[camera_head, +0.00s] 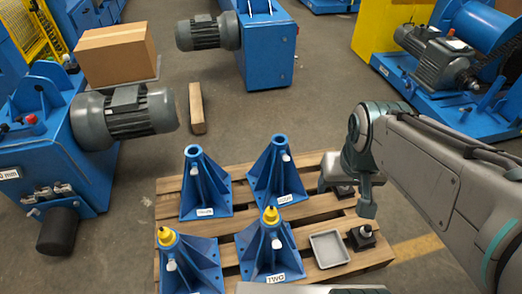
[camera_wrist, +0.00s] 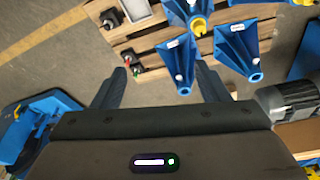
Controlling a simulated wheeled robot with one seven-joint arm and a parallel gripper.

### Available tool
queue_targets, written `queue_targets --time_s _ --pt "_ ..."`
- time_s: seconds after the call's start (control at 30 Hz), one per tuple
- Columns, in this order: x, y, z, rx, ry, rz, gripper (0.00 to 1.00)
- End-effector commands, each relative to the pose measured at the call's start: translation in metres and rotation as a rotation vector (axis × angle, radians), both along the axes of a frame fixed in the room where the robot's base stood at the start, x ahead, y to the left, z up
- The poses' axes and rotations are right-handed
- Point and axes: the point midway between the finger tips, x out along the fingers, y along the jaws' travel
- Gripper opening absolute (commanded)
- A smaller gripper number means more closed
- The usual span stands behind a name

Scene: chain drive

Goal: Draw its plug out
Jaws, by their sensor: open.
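Several blue ribbed stands stand upright on a wooden pallet. The front-right stand (camera_head: 268,252), labelled TWO, has a yellow plug (camera_head: 270,215) seated in its top. The front-left stand (camera_head: 188,268) also has a yellow plug (camera_head: 165,236); its label is out of sight. The back-left stand (camera_head: 205,188) and back-right stand (camera_head: 277,172) show open tube tops without plugs. My gripper (camera_head: 366,205) hangs right of the stands in the head view. In the wrist view my gripper (camera_wrist: 162,85) has its fingers wide apart with nothing between them; a yellow plug (camera_wrist: 199,27) shows beyond them.
The pallet (camera_head: 305,210) also carries a grey tray (camera_head: 330,250) and a black block with a knob (camera_head: 362,237). A wooden beam (camera_head: 197,108) lies on the floor behind.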

Motion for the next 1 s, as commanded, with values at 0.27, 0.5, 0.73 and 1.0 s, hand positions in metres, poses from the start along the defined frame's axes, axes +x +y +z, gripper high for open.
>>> queue_targets --time_s 0.27,0.5,0.73,1.0 --pt "0.056 0.015 -0.056 -0.118 0.091 0.145 0.68" --pt "0.105 0.043 -0.121 -0.169 0.16 0.317 0.68" --pt "0.143 0.079 -0.195 -0.153 0.21 0.479 0.68" --pt "0.167 0.122 -0.267 -0.086 0.233 0.621 0.68"
